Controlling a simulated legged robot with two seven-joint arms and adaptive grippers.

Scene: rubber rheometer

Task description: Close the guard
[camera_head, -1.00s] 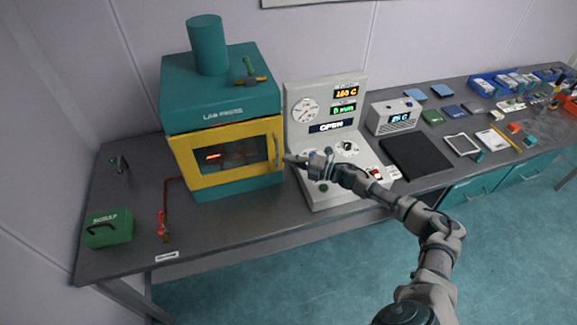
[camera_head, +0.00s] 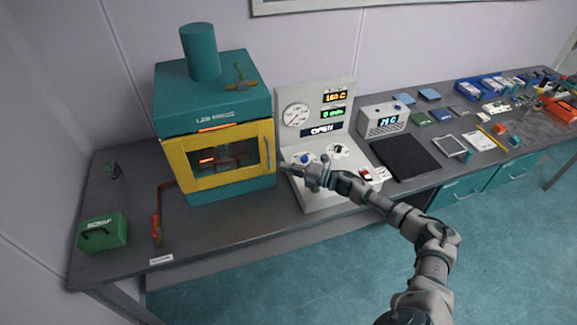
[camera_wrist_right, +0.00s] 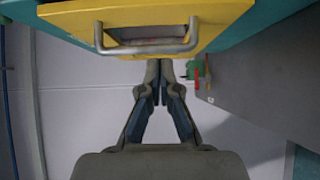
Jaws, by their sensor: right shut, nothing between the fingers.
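The guard (camera_head: 176,170) is a yellow-framed door with a dark window on the front of the teal lab press (camera_head: 198,88). A glowing orange strip shows at its top edge; I cannot tell whether the guard is fully flush. Its upright grey handle (camera_head: 268,153) is on the right side. The wrist view shows the guard (camera_wrist_right: 225,12) and its handle (camera_wrist_right: 148,48) close up. My right gripper (camera_head: 285,168) is shut and empty, just right of the handle. In the wrist view, the fingertips (camera_wrist_right: 160,66) are beside the handle, apparently apart from it. My left gripper is out of view.
A control panel (camera_head: 341,96) right of the press reads "OPEN". A green scrap box (camera_head: 104,232) and a red-handled tool (camera_head: 156,229) are at the left. A black mat (camera_head: 405,158) and several small items lie further right. The bench front by the press is mostly clear.

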